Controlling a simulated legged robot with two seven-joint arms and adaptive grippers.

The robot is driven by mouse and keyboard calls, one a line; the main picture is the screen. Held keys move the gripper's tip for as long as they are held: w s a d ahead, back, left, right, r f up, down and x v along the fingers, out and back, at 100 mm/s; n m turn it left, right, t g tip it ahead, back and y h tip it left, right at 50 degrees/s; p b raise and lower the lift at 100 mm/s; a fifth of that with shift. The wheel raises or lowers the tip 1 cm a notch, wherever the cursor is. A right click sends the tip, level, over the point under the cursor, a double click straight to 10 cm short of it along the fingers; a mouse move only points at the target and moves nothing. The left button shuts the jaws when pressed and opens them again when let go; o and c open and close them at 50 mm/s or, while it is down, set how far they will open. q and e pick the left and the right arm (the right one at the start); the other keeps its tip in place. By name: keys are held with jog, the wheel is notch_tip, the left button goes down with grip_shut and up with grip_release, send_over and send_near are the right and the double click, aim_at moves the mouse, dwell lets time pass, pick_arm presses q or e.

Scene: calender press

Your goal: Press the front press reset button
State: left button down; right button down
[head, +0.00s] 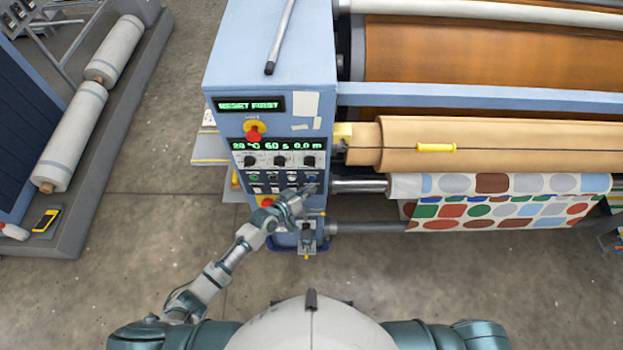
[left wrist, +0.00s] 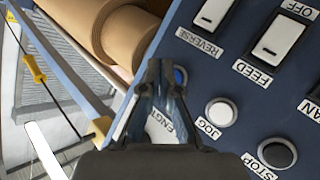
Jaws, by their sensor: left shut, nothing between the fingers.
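The press control panel (head: 285,160) is on the blue cabinet's front, with a row of small round buttons low on it. A blue button (left wrist: 181,76) at the end of the row is partly hidden behind my left fingers in the left wrist view; its label (left wrist: 158,130) is only partly readable, so I cannot tell whether it is the reset. My left gripper (head: 311,188) is shut and empty, its tips (left wrist: 167,68) close in front of the blue button. Contact cannot be told. My right gripper is not in view.
The upper display (head: 248,104) reads "RESET FIRST". A red stop knob (head: 254,132) sits below it. A white JOG button (left wrist: 221,112) and black STOP button (left wrist: 277,153) are beside my fingers. Tan (head: 500,144) and patterned (head: 500,184) rolls extend right.

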pick_arm(q)
jog(key=shift+w, duration=0.2)
dwell(0.6)
jog(key=shift+w, duration=0.2)
jog(key=shift+w+r+b, duration=0.1)
jog(key=shift+w+b, duration=0.25)
jog(key=shift+b, duration=0.15)
dwell(0.5)
dwell(0.3)
jog(key=shift+s+p, duration=0.55)
jog(key=shift+s, duration=0.25)
jog(key=shift+s, duration=0.1)
